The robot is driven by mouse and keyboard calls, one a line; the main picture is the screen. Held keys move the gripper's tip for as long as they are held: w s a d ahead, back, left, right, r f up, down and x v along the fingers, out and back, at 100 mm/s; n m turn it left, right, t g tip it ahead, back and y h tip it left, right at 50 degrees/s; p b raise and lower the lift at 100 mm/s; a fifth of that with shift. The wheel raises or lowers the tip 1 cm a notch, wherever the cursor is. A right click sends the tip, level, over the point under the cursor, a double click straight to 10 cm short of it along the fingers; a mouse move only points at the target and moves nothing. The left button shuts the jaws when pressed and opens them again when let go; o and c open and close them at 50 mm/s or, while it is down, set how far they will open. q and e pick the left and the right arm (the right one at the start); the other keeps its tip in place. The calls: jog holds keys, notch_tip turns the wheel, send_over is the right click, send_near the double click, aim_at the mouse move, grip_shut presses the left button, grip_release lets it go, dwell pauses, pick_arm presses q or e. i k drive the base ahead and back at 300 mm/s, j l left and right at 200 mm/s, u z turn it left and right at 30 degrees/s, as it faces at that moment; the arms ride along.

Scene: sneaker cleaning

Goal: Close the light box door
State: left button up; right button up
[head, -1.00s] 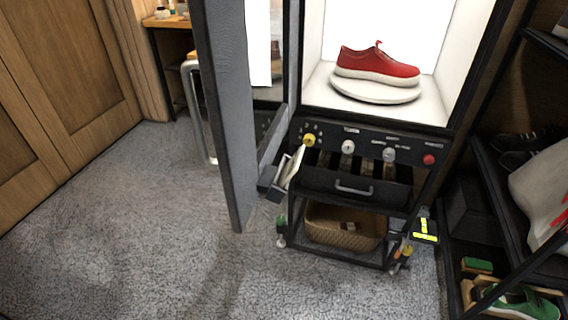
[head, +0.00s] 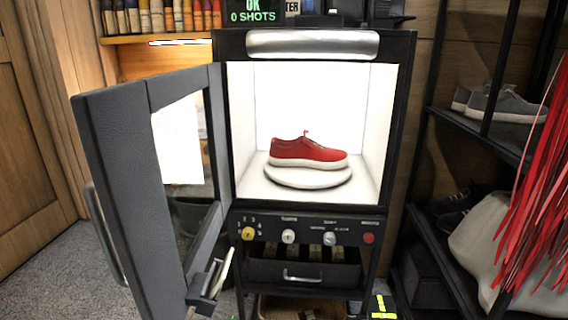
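The light box (head: 398,130) stands in the middle of the head view, lit white inside. A red sneaker (head: 308,151) with a white sole sits on a round white turntable (head: 309,176) inside it. The light box door (head: 118,180) is grey-framed with a window and stands wide open, swung out to the left. A metal bar handle (head: 103,236) shows on its outer left side. Neither of my grippers is in view.
A control panel with knobs (head: 289,236) and a drawer (head: 303,280) lie below the box. A shelf rack with grey shoes (head: 497,101) and hanging red strands (head: 530,190) stand at the right. Wooden doors (head: 30,130) are at the left.

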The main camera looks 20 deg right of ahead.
aim_at(115, 125)
jog(key=i+j+z, duration=0.15)
jog(key=j+z, duration=0.25)
jog(key=i+j+z, duration=0.1)
jog(key=j+z, duration=0.75)
jog(key=j, duration=0.65)
jog(key=i+j+z, duration=0.1)
jog(key=z, duration=1.25)
jog(key=k+j, duration=0.05)
